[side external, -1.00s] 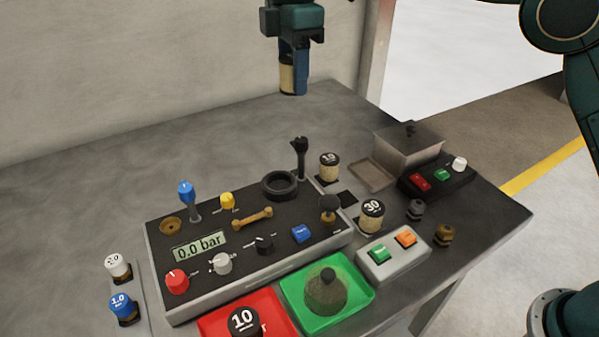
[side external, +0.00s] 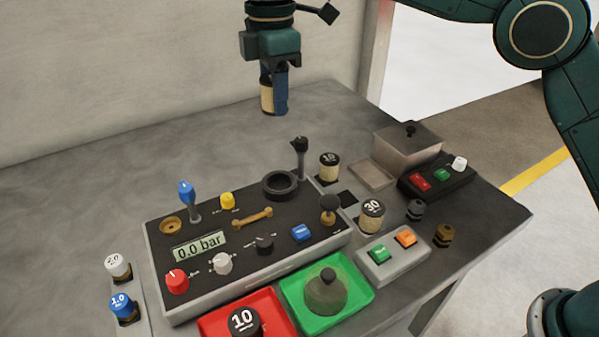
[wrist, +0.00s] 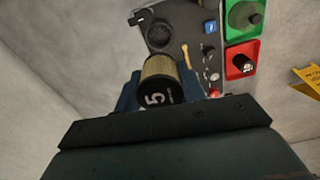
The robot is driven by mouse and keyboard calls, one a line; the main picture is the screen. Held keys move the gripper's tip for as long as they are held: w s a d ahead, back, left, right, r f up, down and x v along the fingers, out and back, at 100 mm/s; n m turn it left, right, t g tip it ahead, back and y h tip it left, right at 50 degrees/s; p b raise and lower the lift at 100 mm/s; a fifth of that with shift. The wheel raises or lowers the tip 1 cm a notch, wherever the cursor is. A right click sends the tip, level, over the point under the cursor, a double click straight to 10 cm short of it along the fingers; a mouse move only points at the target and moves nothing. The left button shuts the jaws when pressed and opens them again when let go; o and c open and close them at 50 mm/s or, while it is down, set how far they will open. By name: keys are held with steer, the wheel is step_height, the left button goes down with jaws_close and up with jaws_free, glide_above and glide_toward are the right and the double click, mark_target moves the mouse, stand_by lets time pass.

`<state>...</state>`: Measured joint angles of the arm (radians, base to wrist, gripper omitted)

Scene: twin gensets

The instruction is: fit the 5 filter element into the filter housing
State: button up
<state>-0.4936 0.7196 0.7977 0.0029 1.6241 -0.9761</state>
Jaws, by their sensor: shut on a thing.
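The 5 filter element (wrist: 158,82) is tan with a black cap marked 5, and it points away from the wrist camera. My gripper (side external: 274,92) is shut on it, with blue fingers on both sides of it in the wrist view. In the side view the tan element (side external: 267,98) hangs roughly upright, high above the back of the bench. The filter housing looks to be the black ring (side external: 280,186) at the panel's back edge. It also shows in the wrist view (wrist: 159,34), just beyond the element. The element is well clear of it.
A black lever (side external: 300,150) stands right behind the ring. The 10 element (side external: 329,166) and the 30 element (side external: 371,215) stand to its right. A blue-topped valve (side external: 187,192) rises at the panel's left. A lidded metal box (side external: 408,148) stands at the back right. The bench behind the panel is clear.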

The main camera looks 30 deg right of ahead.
step_height(320, 180, down, 11)
stand_by(0.4)
steer(key=shift+f, duration=0.15)
steer(key=shift+f, duration=1.85)
steer(key=shift+f, duration=0.8)
stand_by(1.2)
steer(key=o, duration=1.4)
steer(key=shift+s+f, duration=0.1)
steer(key=shift+f, duration=0.05)
steer(key=shift+c, duration=0.2)
steer(key=shift+r, duration=0.25)
step_height(320, 180, up, 7)
stand_by(0.4)
